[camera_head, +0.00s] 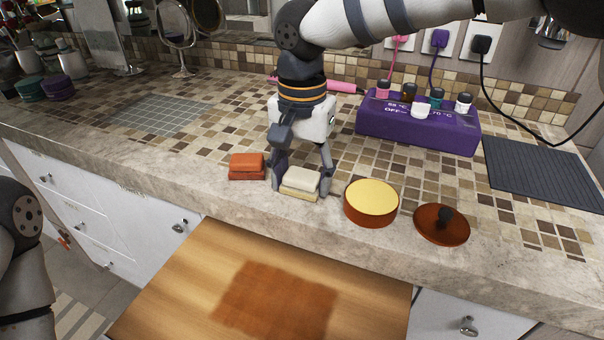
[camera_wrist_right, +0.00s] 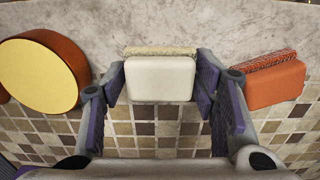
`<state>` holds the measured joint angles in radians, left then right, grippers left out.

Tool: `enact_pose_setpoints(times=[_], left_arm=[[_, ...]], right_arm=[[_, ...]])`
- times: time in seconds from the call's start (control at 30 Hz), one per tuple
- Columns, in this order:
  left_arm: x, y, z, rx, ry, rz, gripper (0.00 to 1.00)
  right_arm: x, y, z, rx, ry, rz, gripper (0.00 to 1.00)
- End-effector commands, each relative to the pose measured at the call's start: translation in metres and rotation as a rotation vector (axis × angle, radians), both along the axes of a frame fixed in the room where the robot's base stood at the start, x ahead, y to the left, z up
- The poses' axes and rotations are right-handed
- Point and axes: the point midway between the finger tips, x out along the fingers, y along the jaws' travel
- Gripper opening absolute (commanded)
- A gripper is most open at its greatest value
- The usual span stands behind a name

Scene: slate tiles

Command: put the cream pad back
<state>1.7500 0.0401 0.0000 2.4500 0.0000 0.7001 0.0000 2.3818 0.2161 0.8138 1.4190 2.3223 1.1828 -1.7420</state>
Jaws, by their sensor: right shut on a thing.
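The cream pad (camera_head: 300,183) is a small block with a smooth cream top and a rougher, yellowish layer below. It is at the stone counter's front strip. My right gripper (camera_head: 301,188) points down with its fingers on either side of the pad, shut on it. In the right wrist view the cream pad (camera_wrist_right: 160,78) sits between the two fingers (camera_wrist_right: 162,88). I cannot tell whether the pad touches the counter. My left gripper is out of view; only part of my left arm shows at the left edge.
An orange pad (camera_head: 247,167) lies just left of the cream pad. A round yellow-topped container (camera_head: 371,205) and its knobbed brown lid (camera_head: 441,226) are to the right. Behind are a purple heater box (camera_head: 418,130) and a dark ribbed mat (camera_head: 545,172). A wooden board (camera_head: 190,285) extends in front.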

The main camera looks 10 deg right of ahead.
Motion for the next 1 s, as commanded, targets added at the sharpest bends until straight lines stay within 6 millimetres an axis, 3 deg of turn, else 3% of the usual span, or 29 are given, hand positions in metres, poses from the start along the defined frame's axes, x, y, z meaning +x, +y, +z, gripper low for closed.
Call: enact_pose_setpoints(times=[0.23,0.27,0.33,0.37,0.73,1.0], left_arm=[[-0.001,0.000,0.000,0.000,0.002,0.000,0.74],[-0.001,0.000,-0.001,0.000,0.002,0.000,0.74],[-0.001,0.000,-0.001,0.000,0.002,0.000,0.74],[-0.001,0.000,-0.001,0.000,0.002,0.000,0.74],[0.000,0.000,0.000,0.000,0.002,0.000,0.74],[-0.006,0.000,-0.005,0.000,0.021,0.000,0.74]], right_arm=[[0.000,0.000,-0.003,0.000,0.002,0.000,0.28],[0.000,0.000,-0.004,0.000,0.002,-0.001,0.56],[0.000,0.000,-0.003,0.000,0.001,-0.001,0.72],[0.000,0.000,-0.003,0.000,0.001,-0.001,0.74],[0.001,0.000,0.006,0.001,-0.002,-0.001,0.74],[0.001,0.000,0.074,0.002,0.000,-0.003,0.74]])
